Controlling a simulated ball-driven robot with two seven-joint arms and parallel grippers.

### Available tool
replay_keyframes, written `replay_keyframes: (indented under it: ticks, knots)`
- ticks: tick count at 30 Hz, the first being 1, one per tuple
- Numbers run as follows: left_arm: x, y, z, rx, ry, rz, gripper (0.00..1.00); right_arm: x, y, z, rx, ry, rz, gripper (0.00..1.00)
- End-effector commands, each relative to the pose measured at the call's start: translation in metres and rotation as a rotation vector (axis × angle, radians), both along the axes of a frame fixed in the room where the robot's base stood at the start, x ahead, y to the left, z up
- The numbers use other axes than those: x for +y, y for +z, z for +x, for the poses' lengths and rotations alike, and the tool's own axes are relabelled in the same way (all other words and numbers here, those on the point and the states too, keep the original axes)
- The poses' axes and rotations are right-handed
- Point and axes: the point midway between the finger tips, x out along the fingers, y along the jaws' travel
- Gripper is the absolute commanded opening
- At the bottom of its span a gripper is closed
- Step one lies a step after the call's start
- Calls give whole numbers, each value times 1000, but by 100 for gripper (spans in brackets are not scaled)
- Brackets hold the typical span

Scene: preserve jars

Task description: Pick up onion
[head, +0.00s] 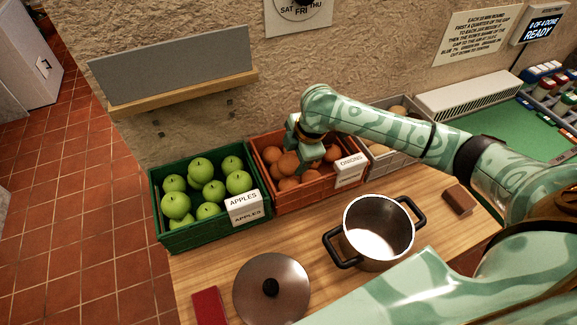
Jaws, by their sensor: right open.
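Several brown onions (289,163) lie in an orange-brown crate (288,209) with a white card reading ONIONS (350,170), at the middle of the counter. My right gripper (307,160) reaches down into this crate from above, with its fingers among the onions. It is open. An onion lies close beside its fingers on the left, but I cannot tell whether they touch it. The gripper and wrist hide part of the crate's contents. My left gripper is not in view.
A green crate of green apples (207,170) stands left of the onions, a grey crate (388,160) right. In front are an open steel pot (378,228), a lid (271,289), a red block (209,307) and a brown block (459,199). A grey-backed wooden shelf (185,93) is on the wall.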

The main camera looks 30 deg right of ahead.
Motion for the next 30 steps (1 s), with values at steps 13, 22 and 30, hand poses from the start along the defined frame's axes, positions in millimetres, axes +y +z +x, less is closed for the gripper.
replay_keyframes:
  ticks: [13, 22, 30]
  knots:
    - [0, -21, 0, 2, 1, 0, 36, 3, -46, 17, -1, -1, -2, 66]
    - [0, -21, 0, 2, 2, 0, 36, 3, -46, 17, 0, -1, -2, 29]
    - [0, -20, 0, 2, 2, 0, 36, 3, -44, 17, -1, 0, -1, 29]
